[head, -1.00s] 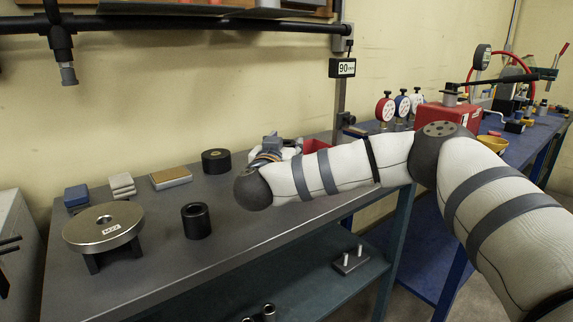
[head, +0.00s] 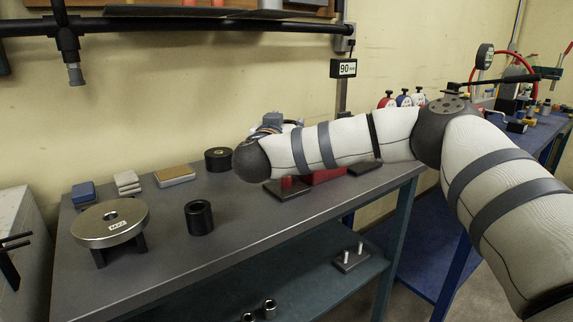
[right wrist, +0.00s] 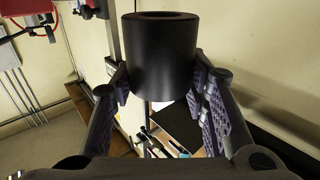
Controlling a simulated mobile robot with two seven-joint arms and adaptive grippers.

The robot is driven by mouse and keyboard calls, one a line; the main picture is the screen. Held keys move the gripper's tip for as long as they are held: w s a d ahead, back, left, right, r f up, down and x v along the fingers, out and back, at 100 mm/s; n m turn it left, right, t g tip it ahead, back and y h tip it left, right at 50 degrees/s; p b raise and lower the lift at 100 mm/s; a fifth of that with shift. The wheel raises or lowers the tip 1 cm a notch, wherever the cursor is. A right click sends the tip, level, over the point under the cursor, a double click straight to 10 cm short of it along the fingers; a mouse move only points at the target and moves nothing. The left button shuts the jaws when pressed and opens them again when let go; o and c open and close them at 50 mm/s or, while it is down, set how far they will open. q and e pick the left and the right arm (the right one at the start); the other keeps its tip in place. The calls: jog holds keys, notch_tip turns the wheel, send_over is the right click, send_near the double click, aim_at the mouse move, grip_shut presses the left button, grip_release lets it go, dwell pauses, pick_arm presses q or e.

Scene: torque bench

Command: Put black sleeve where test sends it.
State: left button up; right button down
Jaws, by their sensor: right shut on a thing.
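My right gripper (right wrist: 158,85) is shut on a black sleeve (right wrist: 153,52), a thick dark cylinder with an open bore, held between the two finger pads in the right wrist view. In the head view the right gripper (head: 274,122) is mostly hidden behind my wrist, and the held sleeve is hidden there. Another black sleeve (head: 199,217) stands upright on the grey bench (head: 250,225). A wider black ring (head: 218,159) lies farther back. Dark prongs at the left edge look like my left gripper (head: 12,252), cut off by the frame.
A round metal plate on legs (head: 110,222) stands at the bench's left. Blue (head: 84,194), pale (head: 127,182) and tan-topped (head: 174,176) blocks lie behind it. A red bin (head: 327,177) and a dark base with red pegs (head: 287,189) sit under my forearm. A display (head: 343,68) reads 90.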

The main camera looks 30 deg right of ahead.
jog(key=shift+r, duration=1.55)
jog(key=s+a+f+n+t+y, duration=0.2)
jog(key=s+a+f+n+y, duration=0.2)
jog(key=a, duration=0.5)
jog(key=s+a+f+n+t+y, duration=0.3)
jog(key=s+a+f+n+y, duration=0.2)
jog(key=s+a, duration=0.5)
notch_tip(320, 180, down, 2)
jog(key=s+y, duration=0.1)
jog(key=y, duration=0.2)
jog(key=shift+s+y, duration=0.3)
jog(key=shift+y, duration=0.1)
jog(key=shift+d+f, duration=0.1)
jog(key=shift+f, duration=0.05)
